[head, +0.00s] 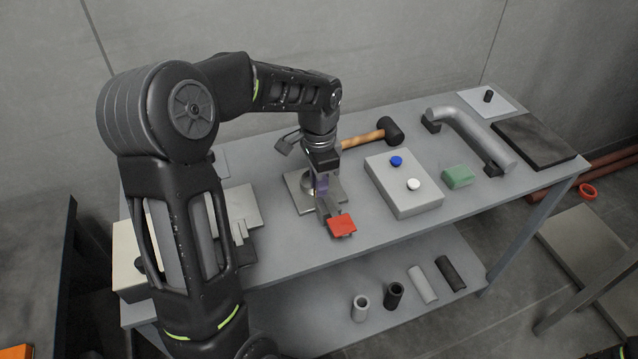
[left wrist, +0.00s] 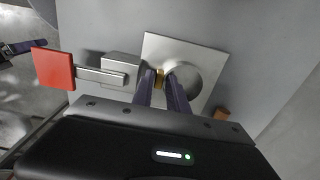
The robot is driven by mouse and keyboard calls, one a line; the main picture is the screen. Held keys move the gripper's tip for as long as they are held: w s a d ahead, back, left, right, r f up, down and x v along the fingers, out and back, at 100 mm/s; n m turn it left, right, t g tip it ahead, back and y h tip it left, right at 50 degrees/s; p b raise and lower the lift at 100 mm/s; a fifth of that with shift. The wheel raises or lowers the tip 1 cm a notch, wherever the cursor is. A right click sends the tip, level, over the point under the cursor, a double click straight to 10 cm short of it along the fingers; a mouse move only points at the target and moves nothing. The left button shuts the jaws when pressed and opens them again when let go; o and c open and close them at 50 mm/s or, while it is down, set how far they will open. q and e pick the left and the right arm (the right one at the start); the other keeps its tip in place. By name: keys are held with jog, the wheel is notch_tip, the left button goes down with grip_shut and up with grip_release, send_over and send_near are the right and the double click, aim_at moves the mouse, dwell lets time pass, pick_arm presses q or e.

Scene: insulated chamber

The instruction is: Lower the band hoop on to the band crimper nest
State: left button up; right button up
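The band crimper nest (head: 331,197) is a square silver plate on the table with a round silver part on it. In the left wrist view its plate (left wrist: 155,42) shows ahead of my fingers, with a grey block and a lever ending in a red paddle (left wrist: 53,68) at its left. My left gripper (head: 322,188) points down over the nest. Its fingers (left wrist: 159,76) are closed on a small brass-coloured piece, seemingly part of the band hoop (left wrist: 158,82). The rest of the hoop is hard to make out, as is any gap above the nest.
A mallet (head: 392,132) lies behind. To the right are a grey button box (head: 403,198), a green block (head: 457,176) and a large grey handle (head: 468,135).

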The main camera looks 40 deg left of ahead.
pick_arm(q)
jog(key=o, duration=0.4)
jog(key=shift+r, duration=0.1)
notch_tip(320, 180, up, 8)
jog(key=shift+f+b, duration=0.2)
jog(key=shift+b, duration=0.1)
dwell(0.5)
